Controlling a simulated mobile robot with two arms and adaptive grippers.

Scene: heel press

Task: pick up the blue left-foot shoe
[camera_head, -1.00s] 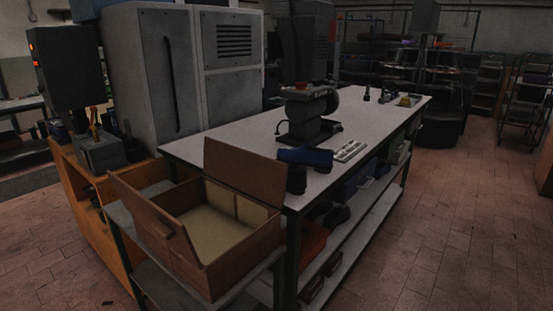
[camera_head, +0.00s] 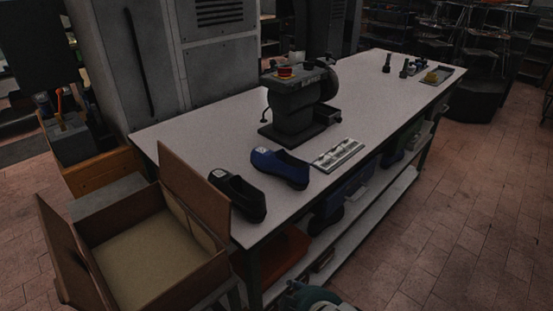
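The blue shoe (camera_head: 281,168) lies upright on the white table (camera_head: 205,150), near the table's right-hand edge. A black shoe (camera_head: 238,196) lies just to its left and nearer to me. The two are side by side, close together. Part of my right gripper (camera_head: 312,297) shows at the bottom edge, low and in front of the table, well apart from both shoes. It is cut off by the frame, and its fingers cannot be made out. My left gripper is out of view.
An open cardboard box (camera_head: 186,285) stands at the near left end of the table. A dark press machine (camera_head: 293,112) stands behind the blue shoe, and a metal-coloured tray (camera_head: 338,154) lies to its right. Shelves with items run beneath. The floor to the right is clear.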

